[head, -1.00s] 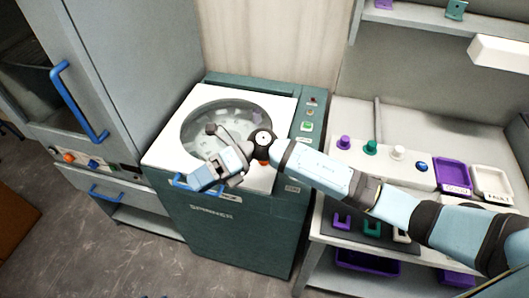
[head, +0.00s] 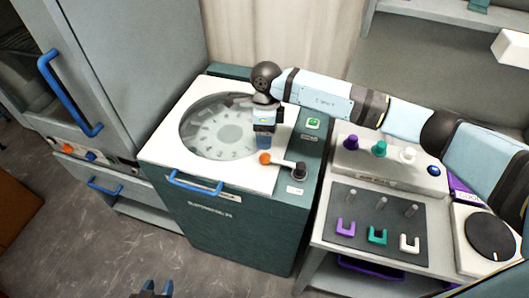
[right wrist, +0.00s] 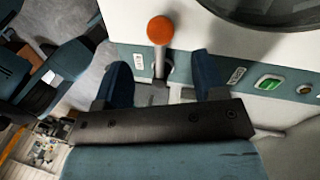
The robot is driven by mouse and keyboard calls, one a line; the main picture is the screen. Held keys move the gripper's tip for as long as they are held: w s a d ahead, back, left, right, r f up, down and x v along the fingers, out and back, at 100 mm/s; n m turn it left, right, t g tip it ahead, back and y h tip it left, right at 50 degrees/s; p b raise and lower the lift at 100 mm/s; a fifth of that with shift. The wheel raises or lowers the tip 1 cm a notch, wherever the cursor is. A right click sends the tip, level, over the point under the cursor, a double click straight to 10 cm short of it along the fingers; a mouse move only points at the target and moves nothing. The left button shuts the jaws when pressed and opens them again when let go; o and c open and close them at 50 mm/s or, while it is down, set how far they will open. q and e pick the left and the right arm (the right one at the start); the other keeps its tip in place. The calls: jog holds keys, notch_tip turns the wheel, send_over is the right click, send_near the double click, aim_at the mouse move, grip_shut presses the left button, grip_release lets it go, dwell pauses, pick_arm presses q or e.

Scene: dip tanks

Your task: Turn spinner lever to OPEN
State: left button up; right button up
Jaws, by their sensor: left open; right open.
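The spinner (head: 245,225) is a dark green cabinet with a white lid and a round clear window. Its lever (head: 282,163) has an orange ball (head: 264,158) and a dark pivot on the right-hand panel. The ball end points left over the lid. My right gripper (head: 264,146) is open and points down just behind the ball. In the right wrist view the lever's ball (right wrist: 160,29) and shaft show between the two spread blue fingers (right wrist: 162,78); I cannot tell whether they touch it. My left gripper (head: 157,288) is open at the bottom edge, away from the spinner.
A blue handle (head: 195,184) runs along the lid's front. A green button (head: 313,123) sits on the panel behind the lever. A grey cabinet (head: 135,70) stands left. A bench with a knob box (head: 385,170) and a dark peg mat (head: 350,199) stands right.

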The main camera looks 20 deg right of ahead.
aim_at(265, 153)
jog(key=f, duration=0.2)
jog(key=s+f, duration=0.1)
jog(key=f, duration=0.2)
jog(key=f+p, duration=0.1)
jog(key=f, duration=0.1)
jog(key=shift+s+a+f, duration=0.15)
jog(key=shift+a+f, duration=0.1)
jog(key=shift+a, duration=0.05)
grip_shut()
